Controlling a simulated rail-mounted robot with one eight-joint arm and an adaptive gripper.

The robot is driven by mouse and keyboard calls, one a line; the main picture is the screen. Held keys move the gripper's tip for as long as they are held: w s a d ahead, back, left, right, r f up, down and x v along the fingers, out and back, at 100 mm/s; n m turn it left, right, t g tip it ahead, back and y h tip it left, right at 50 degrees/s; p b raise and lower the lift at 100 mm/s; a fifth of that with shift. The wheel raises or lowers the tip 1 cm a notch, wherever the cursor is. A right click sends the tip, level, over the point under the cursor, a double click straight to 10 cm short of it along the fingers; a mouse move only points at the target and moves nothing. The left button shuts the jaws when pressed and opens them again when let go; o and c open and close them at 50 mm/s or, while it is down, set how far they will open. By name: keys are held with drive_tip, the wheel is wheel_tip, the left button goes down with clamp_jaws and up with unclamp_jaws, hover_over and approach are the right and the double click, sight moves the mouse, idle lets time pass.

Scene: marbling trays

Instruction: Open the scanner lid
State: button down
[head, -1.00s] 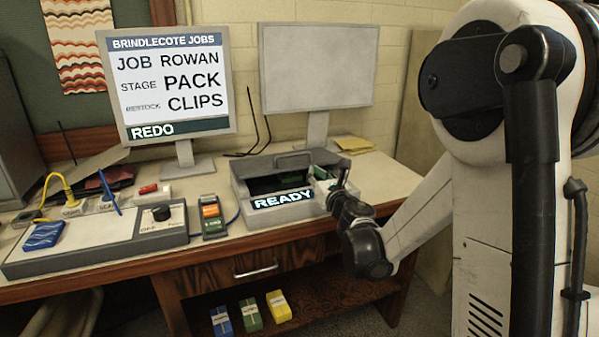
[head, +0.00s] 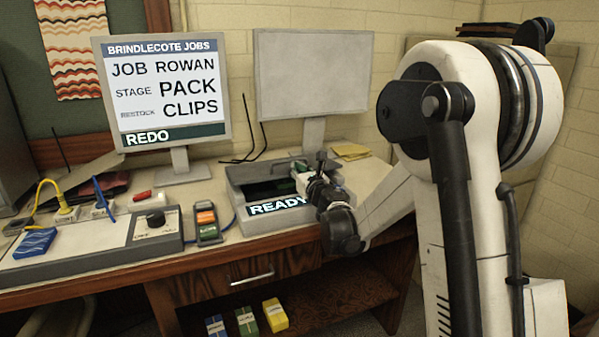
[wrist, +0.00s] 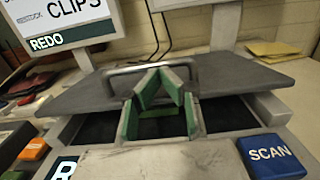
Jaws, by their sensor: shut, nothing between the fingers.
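The scanner (head: 238,200) is a grey box on the desk with a lit READY display (head: 278,206) on its front. Its dark grey lid (wrist: 235,76) has a bar handle (wrist: 120,71) and sits tilted, with a dark gap under its front edge in the wrist view. My gripper (head: 302,170) is over the scanner's right part. In the wrist view my gripper (wrist: 160,72) shows green-padded fingers, shut and empty, their tips overlapping the lid near the handle. I cannot tell whether they touch it. A blue SCAN button (wrist: 270,155) is at the scanner's front right.
Two monitors, one reading REDO (head: 165,95) and one blank (head: 312,80), stand behind. A control box (head: 110,238) and a holder with coloured blocks (head: 207,222) are left of the scanner. Yellow folders (head: 350,151) lie behind right. Small boxes (head: 274,315) sit on the shelf below.

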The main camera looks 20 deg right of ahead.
drive_tip(key=shift+w+r, duration=0.15)
drive_tip(key=shift+r, duration=0.45)
idle(0.3)
drive_tip(key=shift+w+r+p, duration=0.2)
drive_tip(key=shift+r+p, duration=0.35)
drive_tip(key=shift+r, duration=0.15)
drive_tip(key=w+a+r+p, duration=0.1)
drive_tip(key=w+r+p, duration=0.3)
drive_tip(key=w+r, duration=0.8)
drive_tip(key=shift+w+a, duration=0.35)
drive_tip(key=shift+w, duration=0.4)
